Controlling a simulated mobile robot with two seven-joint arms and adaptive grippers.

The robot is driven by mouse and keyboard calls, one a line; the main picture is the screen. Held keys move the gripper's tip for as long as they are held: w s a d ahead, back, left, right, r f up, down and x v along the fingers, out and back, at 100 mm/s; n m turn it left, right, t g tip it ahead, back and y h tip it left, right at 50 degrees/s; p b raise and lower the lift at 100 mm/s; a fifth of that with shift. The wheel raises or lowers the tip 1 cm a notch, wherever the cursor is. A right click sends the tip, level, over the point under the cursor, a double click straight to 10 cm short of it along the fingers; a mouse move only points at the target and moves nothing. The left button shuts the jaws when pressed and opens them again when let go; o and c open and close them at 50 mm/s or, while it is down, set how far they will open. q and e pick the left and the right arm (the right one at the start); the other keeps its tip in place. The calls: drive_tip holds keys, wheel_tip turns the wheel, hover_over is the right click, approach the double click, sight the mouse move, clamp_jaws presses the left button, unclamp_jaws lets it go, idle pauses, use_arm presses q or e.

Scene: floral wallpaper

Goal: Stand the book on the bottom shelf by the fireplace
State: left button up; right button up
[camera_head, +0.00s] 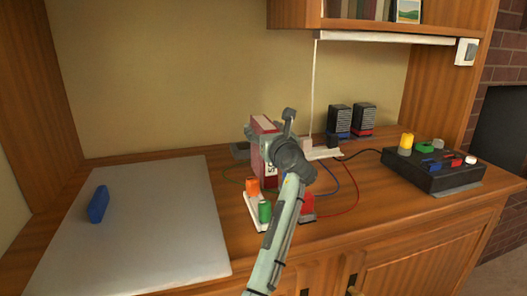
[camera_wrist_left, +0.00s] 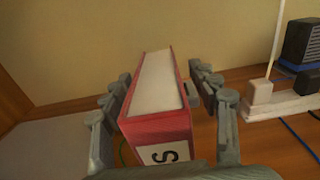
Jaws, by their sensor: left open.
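The book (camera_head: 262,126) has a red cover with a white label on its spine and stands upright on the wooden desk. In the left wrist view the book (camera_wrist_left: 156,88) shows its white page edges from above and part of a letter on the label. My left gripper (camera_head: 283,132) is at the book in the head view and hides much of it. In the left wrist view the left gripper (camera_wrist_left: 160,85) is open, with one finger on each side of the book. Gaps show beside the book. A brick fireplace (camera_head: 490,95) is partly visible at the right edge. The bottom shelf is not identifiable.
Orange and green cylinders (camera_head: 259,203) stand close in front of the book. A black control box (camera_head: 430,168), two dark speaker-like blocks (camera_head: 350,120), a white power strip (camera_head: 322,153) and loose wires lie to the right. A grey mat (camera_head: 150,225) with a blue object (camera_head: 98,204) is left.

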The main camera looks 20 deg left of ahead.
use_arm(q)
drive_tip(key=shift+c, duration=0.3)
clamp_jaws()
drive_tip(key=shift+r, duration=0.1)
